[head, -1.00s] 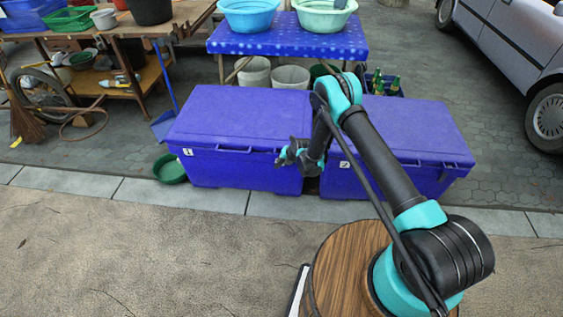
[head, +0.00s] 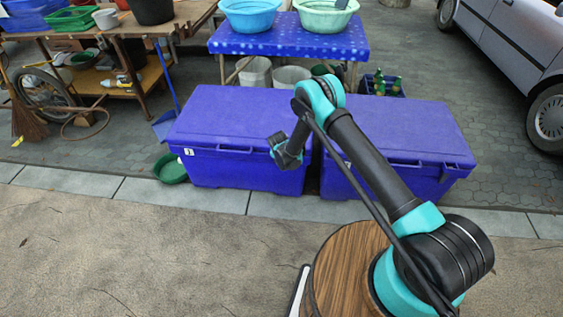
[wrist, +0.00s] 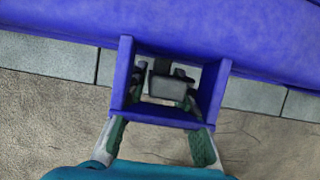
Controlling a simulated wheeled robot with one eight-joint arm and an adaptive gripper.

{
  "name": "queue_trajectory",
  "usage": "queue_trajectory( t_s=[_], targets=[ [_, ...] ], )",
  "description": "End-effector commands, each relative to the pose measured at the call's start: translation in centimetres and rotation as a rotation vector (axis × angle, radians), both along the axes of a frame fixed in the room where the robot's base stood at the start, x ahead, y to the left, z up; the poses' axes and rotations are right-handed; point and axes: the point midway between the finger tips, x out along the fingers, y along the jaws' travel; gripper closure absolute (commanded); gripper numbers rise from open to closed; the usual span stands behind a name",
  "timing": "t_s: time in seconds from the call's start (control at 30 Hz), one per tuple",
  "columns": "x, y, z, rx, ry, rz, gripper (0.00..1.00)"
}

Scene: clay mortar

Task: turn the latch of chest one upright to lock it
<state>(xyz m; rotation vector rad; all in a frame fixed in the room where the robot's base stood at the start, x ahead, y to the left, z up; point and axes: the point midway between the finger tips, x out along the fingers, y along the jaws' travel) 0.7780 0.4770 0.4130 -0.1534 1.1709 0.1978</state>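Chest one (head: 215,130) is the blue chest on the left, with a small white number label (head: 189,152) on its front and its lid down. My gripper (head: 284,156) is at the right part of its front, angled down. In the wrist view a square blue frame (wrist: 124,78) sticks out from the chest's front. A dark grey block (wrist: 168,88), which looks like the latch, shows inside its opening. My fingers lie apart to the left and right of the frame's near side. Their tips are partly hidden by it, and I cannot tell whether they touch the block.
A second blue chest (head: 418,135) stands close on the right. A green bowl (head: 171,169) is on the ground left of chest one. A table with a blue cloth (head: 285,43) and basins stands behind. The pavement in front (head: 140,240) is clear.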

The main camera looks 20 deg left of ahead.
Motion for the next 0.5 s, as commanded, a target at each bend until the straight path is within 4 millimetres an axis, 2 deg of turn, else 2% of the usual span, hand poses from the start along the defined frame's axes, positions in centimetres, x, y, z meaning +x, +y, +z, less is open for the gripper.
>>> queue_trajectory(
  t_s=[0.03, 0.1, 0.5],
  targets=[
    [0.01, 0.0, 0.0, 0.0, 0.0, 0.0, 0.63],
    [0.01, 0.01, 0.0, 0.001, 0.0, 0.0, 0.57],
    [-0.24, 0.01, 0.66, 0.002, 0.0, 0.001, 0.57]
  ],
)
